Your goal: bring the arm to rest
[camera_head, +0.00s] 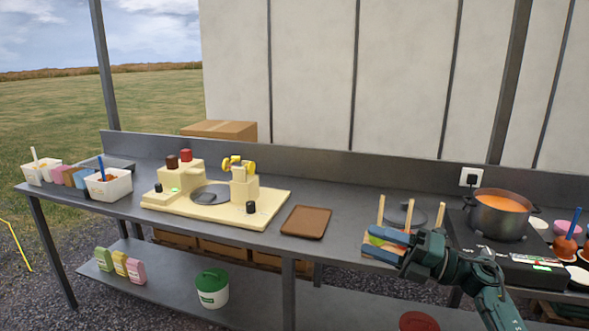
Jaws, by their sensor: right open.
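My right gripper (388,244) reaches in from the lower right with its blue fingers apart. It is open, and I see nothing held between the fingers. It is in front of a small wooden stand (367,245) with upright sticks, and its fingers hide part of that stand. Whether the fingers touch the stand, I cannot tell. My left gripper is not in view.
The steel table (340,215) is clear around a brown tray (306,222). A cream machine (215,210) stands left of it. A pot (498,214) of orange liquid stands on a black hob (510,258) at right. White tubs (108,186) stand far left.

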